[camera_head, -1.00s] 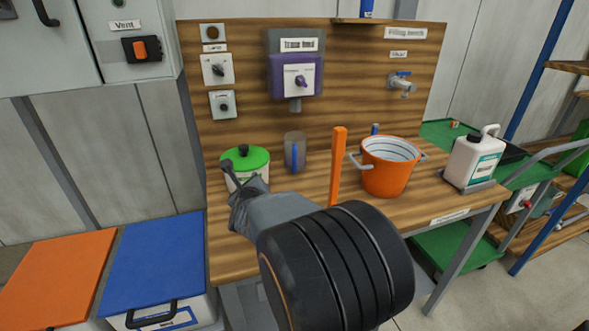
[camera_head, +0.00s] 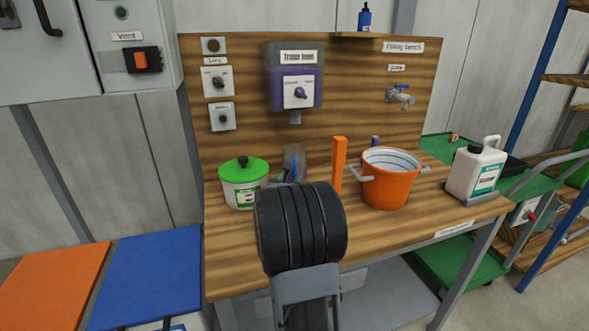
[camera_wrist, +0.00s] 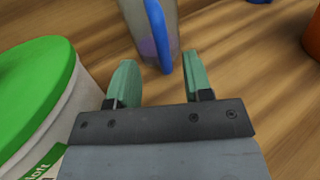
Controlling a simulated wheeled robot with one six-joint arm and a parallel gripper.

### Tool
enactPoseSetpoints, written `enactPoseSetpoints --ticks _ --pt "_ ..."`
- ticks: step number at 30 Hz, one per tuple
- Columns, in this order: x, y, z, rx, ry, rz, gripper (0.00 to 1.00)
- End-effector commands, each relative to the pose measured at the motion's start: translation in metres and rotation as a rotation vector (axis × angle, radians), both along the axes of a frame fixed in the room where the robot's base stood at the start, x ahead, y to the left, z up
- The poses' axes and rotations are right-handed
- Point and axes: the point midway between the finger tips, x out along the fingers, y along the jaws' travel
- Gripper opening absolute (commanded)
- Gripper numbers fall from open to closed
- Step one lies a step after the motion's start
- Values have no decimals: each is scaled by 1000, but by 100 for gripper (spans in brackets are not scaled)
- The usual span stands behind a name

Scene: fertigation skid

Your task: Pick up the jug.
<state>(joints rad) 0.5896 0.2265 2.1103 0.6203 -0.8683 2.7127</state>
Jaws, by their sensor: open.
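The jug (camera_head: 297,154) is a clear grey vessel with a blue handle. It stands on the wooden bench between the green-lidded tub and the orange post, its lower part hidden behind my arm in the head view. In the wrist view the jug (camera_wrist: 168,42) is at the top centre, cut off by the frame, with its blue handle facing me. My gripper (camera_wrist: 160,82) is open and empty, its two green fingers pointing at the handle from just short of it. In the head view my arm mostly hides the gripper.
The green-lidded white tub (camera_head: 243,184) stands close left of the gripper; it also fills the left of the wrist view (camera_wrist: 35,90). An orange post (camera_head: 339,163) and an orange bucket (camera_head: 387,190) stand right of the jug. A white canister (camera_head: 473,172) is farther right.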

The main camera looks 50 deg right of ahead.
Motion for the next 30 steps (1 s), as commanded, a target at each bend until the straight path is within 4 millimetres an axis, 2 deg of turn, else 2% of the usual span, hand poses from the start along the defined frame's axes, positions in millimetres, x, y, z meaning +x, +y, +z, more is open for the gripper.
enactPoseSetpoints --ticks 5,15,24,30 --pt "4 -10 1 0 1 -2 46" --pt "23 -45 3 -1 0 1 46" --pt "25 -49 2 -1 1 1 46" --pt "25 -49 2 -1 1 1 29"
